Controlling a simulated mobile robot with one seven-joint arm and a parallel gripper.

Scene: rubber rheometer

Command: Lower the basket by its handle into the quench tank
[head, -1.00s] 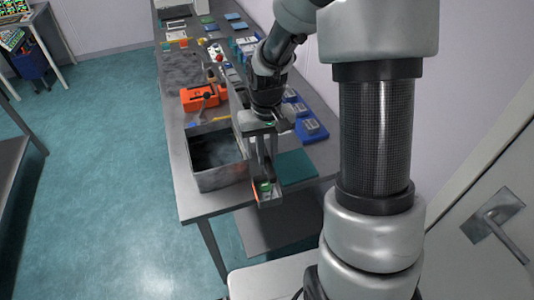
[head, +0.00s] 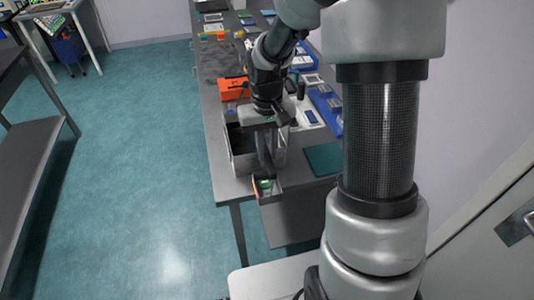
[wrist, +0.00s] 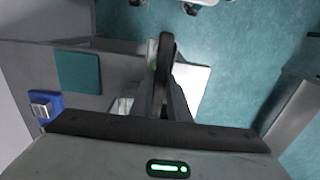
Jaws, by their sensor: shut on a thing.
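The quench tank (head: 243,163) is an open grey metal box on the bench, partly hidden behind my arm in the head view. My gripper (head: 267,166) points down in front of the tank's right part, shut on the basket's handle. The basket (head: 268,188) is a small metal box with orange and green inside. It hangs below the fingers, outside the tank, near the bench's front edge. In the wrist view my gripper's dark fingers (wrist: 165,80) close together; the handle between them is mostly hidden.
A teal mat (head: 325,159) lies on the bench right of the tank. Blue trays (head: 328,110) lie along the wall side. An orange box (head: 234,90) stands behind the tank. Floor is clear to the left, up to a grey table (head: 40,150).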

